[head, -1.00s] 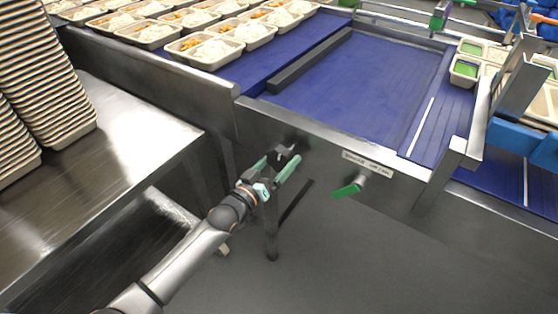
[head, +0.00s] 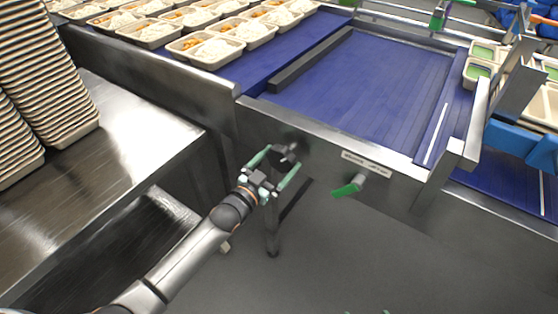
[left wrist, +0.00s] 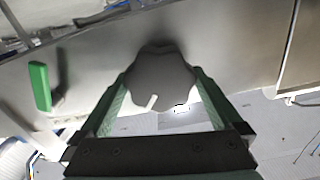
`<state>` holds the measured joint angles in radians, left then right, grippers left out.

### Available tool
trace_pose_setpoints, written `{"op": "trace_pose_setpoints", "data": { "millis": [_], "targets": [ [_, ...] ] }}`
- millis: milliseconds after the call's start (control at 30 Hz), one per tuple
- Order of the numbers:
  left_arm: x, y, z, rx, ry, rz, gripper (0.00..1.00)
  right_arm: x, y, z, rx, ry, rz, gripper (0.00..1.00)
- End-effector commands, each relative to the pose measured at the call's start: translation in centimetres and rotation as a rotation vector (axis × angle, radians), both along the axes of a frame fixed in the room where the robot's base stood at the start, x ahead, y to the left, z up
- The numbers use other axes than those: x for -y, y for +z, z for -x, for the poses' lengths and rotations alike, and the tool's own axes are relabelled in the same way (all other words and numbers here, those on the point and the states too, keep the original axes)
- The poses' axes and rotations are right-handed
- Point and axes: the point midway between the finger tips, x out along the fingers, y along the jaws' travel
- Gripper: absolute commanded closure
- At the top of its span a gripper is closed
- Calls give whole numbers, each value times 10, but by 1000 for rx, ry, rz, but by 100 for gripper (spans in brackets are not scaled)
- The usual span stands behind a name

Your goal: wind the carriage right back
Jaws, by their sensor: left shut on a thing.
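A dark lobed knob (head: 285,153) sits on the steel side wall of the conveyor. My left gripper (head: 276,164) is shut on it, with one green finger on each side. In the left wrist view the knob (left wrist: 160,76) fills the space between the fingertips, and a small pale peg shows on it. Beyond the wall lies a wide blue belt section (head: 365,85), which I take to be the carriage; its right edge is near a white line (head: 436,135).
A green-handled lever (head: 348,190) sticks out right of the knob, below a label plate (head: 367,163). Filled trays (head: 212,50) stand on the belt at the back left. Stacked empty trays (head: 40,70) stand on a steel table (head: 120,125). The floor below is mostly clear.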

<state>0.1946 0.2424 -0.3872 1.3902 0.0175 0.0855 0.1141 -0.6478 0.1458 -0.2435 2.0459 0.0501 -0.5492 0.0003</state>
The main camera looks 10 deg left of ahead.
Motion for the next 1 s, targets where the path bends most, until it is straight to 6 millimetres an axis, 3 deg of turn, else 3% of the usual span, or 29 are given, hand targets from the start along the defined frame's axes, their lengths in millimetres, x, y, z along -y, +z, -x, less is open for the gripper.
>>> {"op": "trace_pose_setpoints", "data": {
  "millis": [200, 433, 633, 900, 1000],
  "targets": [
    [0, 0, 0, 86, 0, -236, 49, 0, 2, 0, 0, 0, 0, 0],
    [0, 0, 0, 90, 0, -249, 49, 0, 2, 0, -1, 1, 1, 0],
    [0, 0, 0, 172, -1, -472, 49, 0, 1, 0, -1, 1, 1, 0],
    [0, 0, 0, 184, -1, -509, 49, 0, 1, 0, -1, 1, 1, 0],
    [0, 0, 0, 220, 0, -604, 49, 0, 0, 0, 0, 1, 1, 0]
  ]
}}
